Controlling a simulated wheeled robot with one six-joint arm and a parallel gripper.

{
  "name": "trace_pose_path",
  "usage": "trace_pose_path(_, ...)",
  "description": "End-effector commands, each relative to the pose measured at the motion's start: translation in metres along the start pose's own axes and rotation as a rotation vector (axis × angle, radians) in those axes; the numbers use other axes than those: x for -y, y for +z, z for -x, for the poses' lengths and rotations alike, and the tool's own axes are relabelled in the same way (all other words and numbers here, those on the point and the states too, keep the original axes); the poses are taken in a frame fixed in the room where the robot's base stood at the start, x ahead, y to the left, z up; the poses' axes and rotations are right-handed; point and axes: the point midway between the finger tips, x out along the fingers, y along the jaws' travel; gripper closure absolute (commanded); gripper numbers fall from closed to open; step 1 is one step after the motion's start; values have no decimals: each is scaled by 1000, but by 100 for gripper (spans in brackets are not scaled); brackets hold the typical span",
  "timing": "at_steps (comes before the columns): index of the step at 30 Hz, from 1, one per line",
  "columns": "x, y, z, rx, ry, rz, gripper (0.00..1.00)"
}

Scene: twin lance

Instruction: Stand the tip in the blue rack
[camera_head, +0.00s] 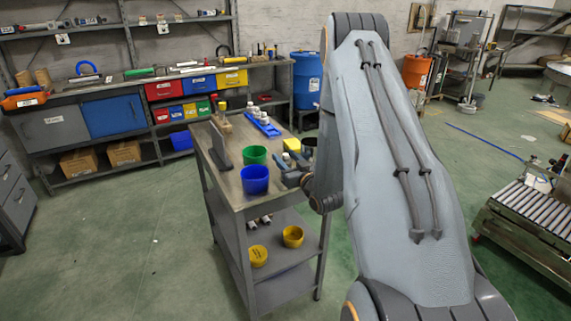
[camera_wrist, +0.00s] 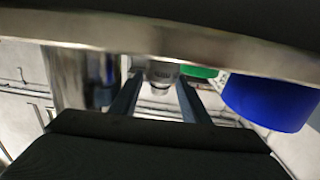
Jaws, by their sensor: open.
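The blue rack (camera_head: 268,129) lies toward the back of the grey cart top, with small white pieces at it. My gripper (camera_head: 284,172) is low over the cart's right side, beside the blue cup. In the wrist view its two dark fingers (camera_wrist: 157,98) are apart. A small pale grey-white piece (camera_wrist: 160,74), perhaps the tip, shows between and beyond the fingers; I cannot tell whether they touch it. A small white piece (camera_head: 287,157) shows near my gripper in the head view. The rack is not recognisable in the wrist view.
A blue cup (camera_head: 255,181) and green cup (camera_head: 254,155) stand left of my gripper; the blue cup (camera_wrist: 270,102) is close in the wrist view. A shiny cylinder (camera_wrist: 80,75) stands left of the fingers.

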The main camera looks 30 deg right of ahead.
Motion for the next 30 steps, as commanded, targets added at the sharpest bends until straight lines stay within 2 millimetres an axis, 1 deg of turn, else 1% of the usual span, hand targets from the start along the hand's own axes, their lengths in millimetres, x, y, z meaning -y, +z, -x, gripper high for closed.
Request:
trace_pose_path(2,0,0,0,0,0,0,58)
trace_pose_path(3,0,0,0,0,0,0,62)
trace_pose_path(9,0,0,0,-1,0,0,93)
trace_pose_path(16,0,-1,0,-1,0,0,94)
trace_pose_path(20,0,-5,0,-2,0,1,94)
trace_pose_path(26,0,-22,0,-4,0,1,94)
trace_pose_path(30,0,-40,0,-5,0,2,94)
